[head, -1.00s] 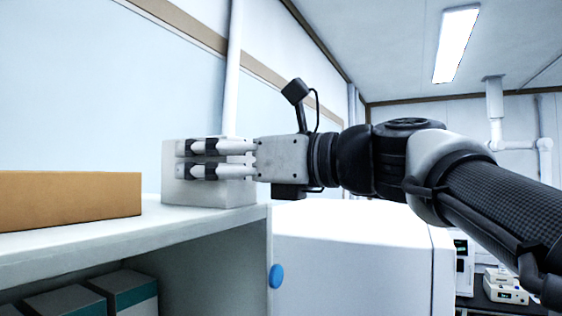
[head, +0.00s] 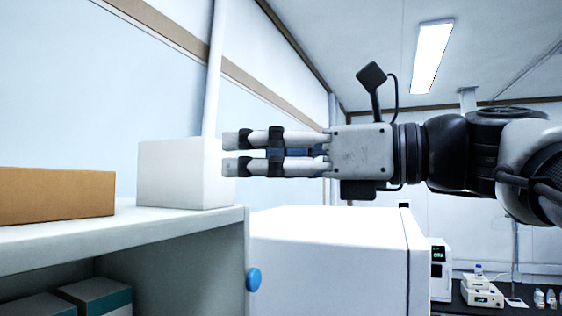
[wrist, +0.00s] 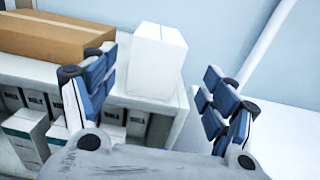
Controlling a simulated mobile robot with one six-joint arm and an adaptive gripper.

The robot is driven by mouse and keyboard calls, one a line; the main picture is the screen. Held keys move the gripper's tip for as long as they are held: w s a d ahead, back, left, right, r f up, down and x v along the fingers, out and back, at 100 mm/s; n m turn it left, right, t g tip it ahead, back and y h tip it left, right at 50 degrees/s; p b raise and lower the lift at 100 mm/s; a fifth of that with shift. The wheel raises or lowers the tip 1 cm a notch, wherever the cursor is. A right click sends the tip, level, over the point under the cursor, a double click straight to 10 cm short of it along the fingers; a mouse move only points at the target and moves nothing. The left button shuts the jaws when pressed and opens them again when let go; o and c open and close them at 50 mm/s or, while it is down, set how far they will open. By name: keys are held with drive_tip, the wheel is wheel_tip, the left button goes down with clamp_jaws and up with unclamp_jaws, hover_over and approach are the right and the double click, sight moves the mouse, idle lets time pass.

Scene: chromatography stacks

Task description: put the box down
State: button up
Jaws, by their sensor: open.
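A white box (head: 182,173) stands upright on the top of a white shelf unit (head: 120,229), near its right end. The white box also shows in the wrist view (wrist: 156,62), ahead of the fingers and a little left of centre. My gripper (head: 229,154) is open and empty, to the right of the box in the head view. Its fingertips overlap the box's right edge there. In the wrist view my gripper (wrist: 160,98) has its blue-padded fingers spread wide, with the box beyond them and not held.
A brown cardboard box (head: 58,194) lies on the shelf top left of the white box, with a gap between. Several boxes (head: 96,294) stand on the shelf below. A large white machine (head: 335,255) stands right of the shelf, and the wall is behind.

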drive_tip(key=f+n+h, duration=0.1)
drive_tip(key=f, duration=0.3)
drive_tip(key=d+f+n+h, duration=0.1)
drive_tip(key=f+h, duration=0.1)
drive_tip(key=f, duration=0.3)
drive_tip(key=f+n+h, duration=0.1)
drive_tip(key=f, duration=0.4)
drive_tip(key=shift+s+d+t+h, duration=0.2)
drive_tip(key=shift+s+t+h, duration=0.1)
drive_tip(key=shift+s+h, duration=0.1)
drive_tip(key=s+d+f+n+g+h, duration=0.1)
drive_tip(key=s+d+f+n+h, duration=0.3)
drive_tip(key=f, duration=0.7)
drive_tip(key=s+d+f+n+g+h, duration=0.1)
drive_tip(key=s+d+f+n+h, duration=0.3)
drive_tip(key=f+n, duration=0.5)
drive_tip(key=s+d+f+n+h, duration=0.3)
drive_tip(key=s+d+f+n, duration=0.3)
drive_tip(key=f, duration=0.9)
drive_tip(key=shift+s+d+g+h, duration=0.4)
drive_tip(key=shift+d, duration=0.3)
drive_tip(key=shift+f, duration=0.2)
